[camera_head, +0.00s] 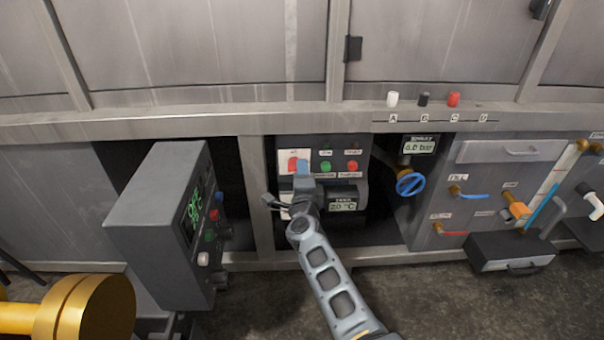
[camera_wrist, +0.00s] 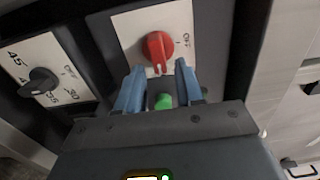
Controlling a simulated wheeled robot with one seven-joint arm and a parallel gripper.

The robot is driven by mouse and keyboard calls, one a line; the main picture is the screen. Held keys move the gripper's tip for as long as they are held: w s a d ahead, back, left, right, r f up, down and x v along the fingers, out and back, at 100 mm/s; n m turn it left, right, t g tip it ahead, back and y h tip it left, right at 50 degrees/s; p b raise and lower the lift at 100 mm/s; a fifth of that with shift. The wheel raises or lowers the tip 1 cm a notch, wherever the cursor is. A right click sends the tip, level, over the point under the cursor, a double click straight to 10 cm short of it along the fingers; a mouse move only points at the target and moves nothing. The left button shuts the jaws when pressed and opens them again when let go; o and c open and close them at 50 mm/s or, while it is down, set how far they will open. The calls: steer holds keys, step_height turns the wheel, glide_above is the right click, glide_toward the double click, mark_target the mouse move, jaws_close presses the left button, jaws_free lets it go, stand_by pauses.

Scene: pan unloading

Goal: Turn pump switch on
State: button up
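A red rotary knob (camera_wrist: 158,50) sits on a white plate (camera_wrist: 126,28) in the wrist view; the small lettering beside it is hard to read. It also shows in the head view (camera_head: 292,164) at the upper left of a grey control panel (camera_head: 298,145). I take this knob as the pump switch, though no readable label confirms it. My gripper (camera_wrist: 159,68) is open, its two blue fingers apart with the tips close to either side of the knob's lower part. I cannot tell whether they touch it. A green button (camera_wrist: 163,101) shows between the fingers.
A black knob (camera_wrist: 42,82) on another white plate is left in the wrist view. The panel carries green and red lights and a temperature display (camera_head: 343,205). A grey box with a green display (camera_head: 165,225) stands left, and a blue valve wheel (camera_head: 410,184) right.

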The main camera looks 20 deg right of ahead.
steer(key=shift+p+v, duration=2)
steer(key=shift+v, duration=1.95)
